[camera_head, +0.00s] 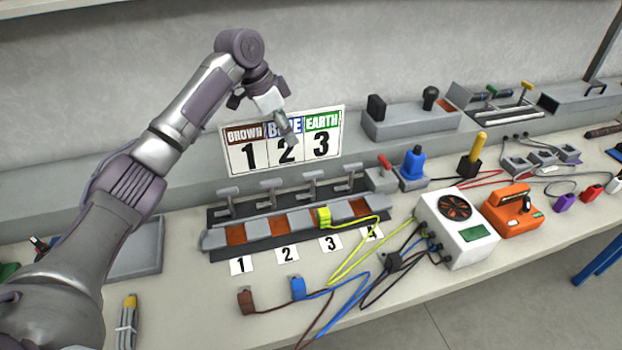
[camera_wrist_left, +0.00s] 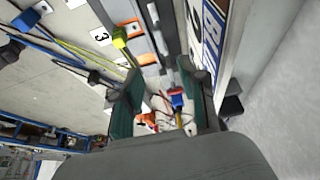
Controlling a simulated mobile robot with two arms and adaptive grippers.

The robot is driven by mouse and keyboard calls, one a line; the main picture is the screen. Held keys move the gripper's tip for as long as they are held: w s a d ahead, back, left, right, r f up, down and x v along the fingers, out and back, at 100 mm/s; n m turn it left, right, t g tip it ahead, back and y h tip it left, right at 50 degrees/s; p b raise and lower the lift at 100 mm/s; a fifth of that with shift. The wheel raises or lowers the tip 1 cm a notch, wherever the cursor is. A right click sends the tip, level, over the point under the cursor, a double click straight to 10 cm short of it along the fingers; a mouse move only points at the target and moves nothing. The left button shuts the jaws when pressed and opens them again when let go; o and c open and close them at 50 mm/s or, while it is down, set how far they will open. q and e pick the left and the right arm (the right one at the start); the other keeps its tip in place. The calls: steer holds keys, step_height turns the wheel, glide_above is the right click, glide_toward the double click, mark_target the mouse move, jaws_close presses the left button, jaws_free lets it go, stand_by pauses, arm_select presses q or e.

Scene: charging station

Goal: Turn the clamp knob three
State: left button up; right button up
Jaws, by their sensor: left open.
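Clamp knob three (camera_head: 313,178) is a grey T-shaped handle, third from the left in a row on the terminal block (camera_head: 215,238). A yellow-green plug (camera_head: 323,217) sits in the slot in front of it, above the label 3 (camera_head: 330,243). The plug also shows in the left wrist view (camera_wrist_left: 119,37). My left gripper (camera_head: 290,135) is open and empty, above and behind the knobs, in front of the sign. Its two dark green fingers (camera_wrist_left: 165,88) are spread apart in the left wrist view. The right gripper is not in view.
The sign BROWN 1, BLUE 2, EARTH 3 (camera_head: 240,160) stands behind the knobs. Brown (camera_head: 246,301) and blue (camera_head: 298,288) plugs lie in front on the bench with loose cables. A white box with a fan (camera_head: 470,240) stands to the right.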

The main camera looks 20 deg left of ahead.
mark_target(312, 172)
arm_select(q)
steer(key=p+x, duration=0.1)
steer(key=x, duration=1.1)
steer(key=shift+w+d+f, duration=0.1)
steer(key=shift+d+f, duration=0.05)
steer(key=shift+x, duration=0.75)
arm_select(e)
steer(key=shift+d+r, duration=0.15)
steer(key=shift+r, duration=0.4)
arm_select(q)
steer(key=shift+c, duration=0.4)
steer(key=shift+p, duration=0.3)
jaws_close()
